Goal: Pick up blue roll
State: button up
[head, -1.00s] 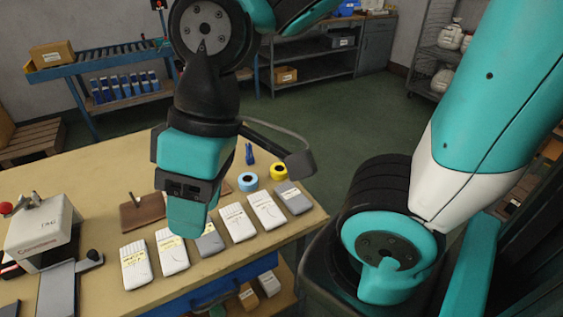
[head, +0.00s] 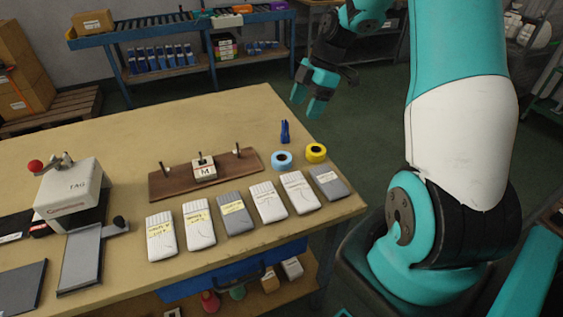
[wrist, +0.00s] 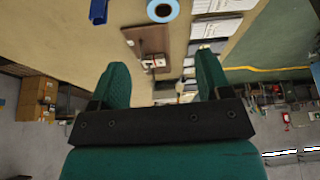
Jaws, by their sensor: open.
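The blue roll (head: 282,160) is a light blue ring with a dark centre, lying on the table beside a yellow roll (head: 316,153). In the wrist view the blue roll (wrist: 162,10) shows at the top edge, partly cut off. My gripper (head: 308,102) is beyond the far right edge of the table in the head view, above and apart from the roll. Its two teal fingers (wrist: 160,85) are spread with nothing between them.
A dark blue clip-like object (head: 285,132) stands just behind the blue roll. Several labelled sock packs (head: 268,201) lie in a row in front. A brown board with pegs (head: 165,187) and a tag machine (head: 70,190) stand to the left. The table's far left (head: 90,140) is clear.

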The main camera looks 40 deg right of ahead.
send_over(282, 157)
jog(key=d, duration=0.3)
jog(key=f, duration=0.9)
jog(key=shift+s+a+f+p, duration=0.15)
jog(key=shift+a+f+p, duration=0.15)
jog(key=shift+p, duration=0.1)
jog(key=x, duration=0.2)
jog(key=p+x, duration=0.1)
jog(key=x, duration=0.2)
jog(key=shift+s+a, duration=0.1)
jog(key=shift+a, duration=0.1)
jog(key=c, duration=0.7)
